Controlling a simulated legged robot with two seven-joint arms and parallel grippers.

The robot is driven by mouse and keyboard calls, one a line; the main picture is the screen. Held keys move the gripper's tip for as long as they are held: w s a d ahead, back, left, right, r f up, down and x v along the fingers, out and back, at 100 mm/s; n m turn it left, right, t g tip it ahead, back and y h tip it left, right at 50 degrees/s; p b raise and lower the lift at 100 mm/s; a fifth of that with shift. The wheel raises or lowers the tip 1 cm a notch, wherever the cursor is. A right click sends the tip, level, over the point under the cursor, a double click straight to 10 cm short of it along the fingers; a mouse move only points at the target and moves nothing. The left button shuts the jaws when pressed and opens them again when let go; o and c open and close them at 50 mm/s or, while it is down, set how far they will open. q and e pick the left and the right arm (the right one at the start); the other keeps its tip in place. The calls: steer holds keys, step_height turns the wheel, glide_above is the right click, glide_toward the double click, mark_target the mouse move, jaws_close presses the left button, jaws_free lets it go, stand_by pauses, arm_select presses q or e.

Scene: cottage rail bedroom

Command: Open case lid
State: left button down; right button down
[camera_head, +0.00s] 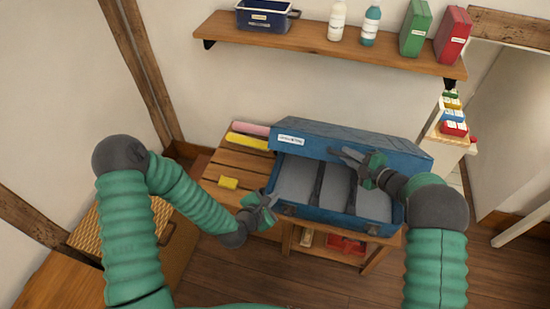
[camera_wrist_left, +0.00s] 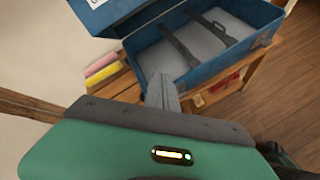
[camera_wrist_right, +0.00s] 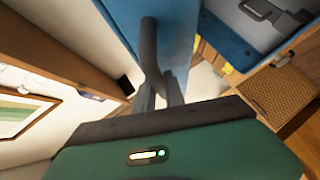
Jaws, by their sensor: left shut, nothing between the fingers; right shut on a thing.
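A blue case (camera_head: 330,207) lies on a wooden slatted bench, its lid (camera_head: 310,140) raised toward the wall with a white label at its left. The grey padded inside with dark straps shows, also in the left wrist view (camera_wrist_left: 180,58). My right gripper (camera_head: 350,156) is at the lid's front, shut on what looks like a dark handle (camera_wrist_right: 149,45) against the blue lid (camera_wrist_right: 175,35). Its fingers partly hide this contact. My left gripper (camera_head: 268,199) is shut and empty beside the case's front left corner; its fingertips (camera_wrist_left: 162,85) show near the case wall.
The bench (camera_head: 215,175) holds pink and yellow rolls (camera_head: 248,141) and a yellow block (camera_head: 228,183) left of the case. A wall shelf (camera_head: 310,40) with bottles, boxes and a blue bin is above. A woven basket (camera_head: 120,220) stands left. Floor is clear at front right.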

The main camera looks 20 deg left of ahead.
arm_select(q)
steer(key=w+a+r+n+t+y, duration=0.1)
steer(key=w+n, duration=0.3)
steer(key=w, duration=0.3)
steer(key=w+a+n+t+y, duration=0.1)
steer(key=w+a+n, duration=0.1)
steer(key=w+n, duration=0.3)
steer(key=shift+w+a+r+n+t+y, duration=0.3)
steer(key=shift+w+r, duration=0.05)
steer(key=shift+w, duration=0.9)
